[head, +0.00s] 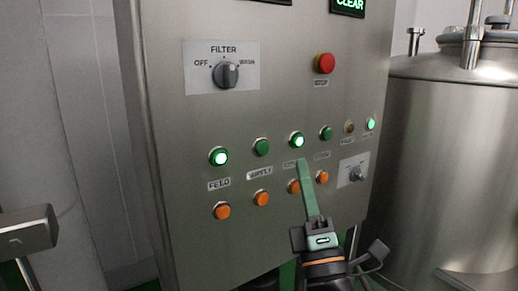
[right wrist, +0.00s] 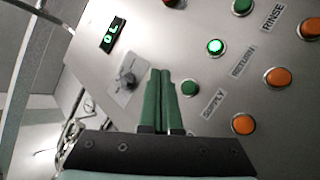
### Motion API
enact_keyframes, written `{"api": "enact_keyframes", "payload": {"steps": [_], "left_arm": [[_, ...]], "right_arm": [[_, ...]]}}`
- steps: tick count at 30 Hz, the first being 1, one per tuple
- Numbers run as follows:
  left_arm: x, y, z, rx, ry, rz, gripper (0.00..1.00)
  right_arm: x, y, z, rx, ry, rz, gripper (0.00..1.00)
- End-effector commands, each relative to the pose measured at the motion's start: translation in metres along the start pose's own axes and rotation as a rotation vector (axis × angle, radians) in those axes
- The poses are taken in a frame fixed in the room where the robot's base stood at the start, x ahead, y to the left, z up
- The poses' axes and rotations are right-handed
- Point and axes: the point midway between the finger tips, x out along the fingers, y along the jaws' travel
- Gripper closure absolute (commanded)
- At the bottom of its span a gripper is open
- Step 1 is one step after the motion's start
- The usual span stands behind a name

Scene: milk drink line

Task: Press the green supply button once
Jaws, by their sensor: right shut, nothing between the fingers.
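The green supply button (head: 262,147) is unlit on the steel control panel, above its SUPPLY label. In the right wrist view the supply button (right wrist: 188,88) lies just right of my fingertips. My right gripper (head: 303,165) is shut and empty, with its green fingers pointing up at the panel. In the head view its tips cover part of the label under the lit return button, right of the supply button. The fingers (right wrist: 160,72) are together in the wrist view too. I cannot tell whether they touch the panel. My left gripper is not in view.
Close by are a lit feed button (head: 219,156), a lit return button (head: 297,140), another green button (head: 326,133) and a row of orange buttons (head: 262,199). A red stop button (head: 324,63) and filter knob (head: 227,75) sit above. A steel tank (head: 440,150) stands right.

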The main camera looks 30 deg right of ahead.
Motion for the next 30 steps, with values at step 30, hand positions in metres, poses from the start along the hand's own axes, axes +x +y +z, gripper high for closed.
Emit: {"api": "enact_keyframes", "payload": {"steps": [30], "left_arm": [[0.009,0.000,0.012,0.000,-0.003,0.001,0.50]], "right_arm": [[0.057,-0.044,-0.043,0.003,0.001,-0.002,1.00]]}}
